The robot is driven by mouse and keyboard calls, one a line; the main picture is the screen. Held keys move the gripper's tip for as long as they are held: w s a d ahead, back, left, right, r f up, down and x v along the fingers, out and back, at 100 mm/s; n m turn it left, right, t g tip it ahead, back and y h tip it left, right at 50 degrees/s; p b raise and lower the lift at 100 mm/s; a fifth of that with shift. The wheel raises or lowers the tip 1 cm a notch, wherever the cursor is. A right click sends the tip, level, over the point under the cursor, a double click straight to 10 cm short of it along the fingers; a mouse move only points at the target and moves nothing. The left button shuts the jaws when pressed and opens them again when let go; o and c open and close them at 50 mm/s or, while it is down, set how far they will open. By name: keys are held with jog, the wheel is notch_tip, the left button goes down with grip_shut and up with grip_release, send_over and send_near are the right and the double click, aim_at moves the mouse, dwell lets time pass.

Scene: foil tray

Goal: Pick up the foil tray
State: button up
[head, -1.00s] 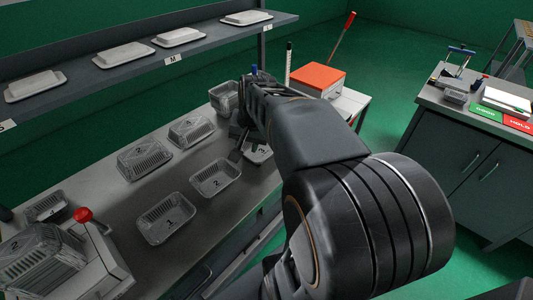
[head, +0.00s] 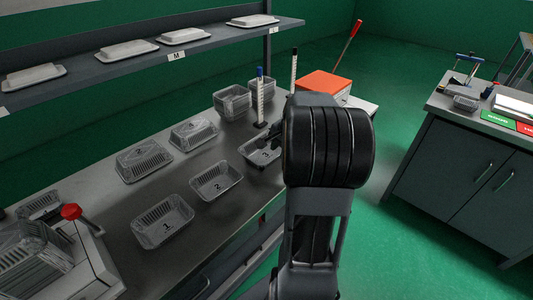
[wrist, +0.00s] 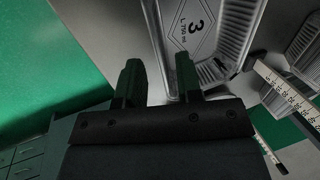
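The foil tray marked 3 (wrist: 215,30) fills the upper middle of the wrist view; its long side rim runs between my fingers. My gripper (wrist: 158,78) is open, with the right finger over the tray's inner edge and the left finger outside it, above the bench edge. Whether the fingers touch the wall I cannot tell. In the head view tray 3 (head: 252,158) is partly hidden by my dark gripper and arm. Foil tray 2 (head: 216,181) and foil tray 1 (head: 162,221) stand open in the same row on the bench.
Upturned trays (head: 143,161) lie behind the row. Stacked trays (head: 232,101) and an upright ruler (head: 260,102) stand just beyond tray 3. An orange-topped box (head: 321,84) is farther right. The shelf (head: 120,64) overhangs the back; open floor (head: 400,115) lies right.

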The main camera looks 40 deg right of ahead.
aim_at(276, 157)
jog(key=shift+x, duration=2.65)
jog(key=shift+w+d, duration=0.1)
jog(key=shift+d, duration=0.1)
grip_shut()
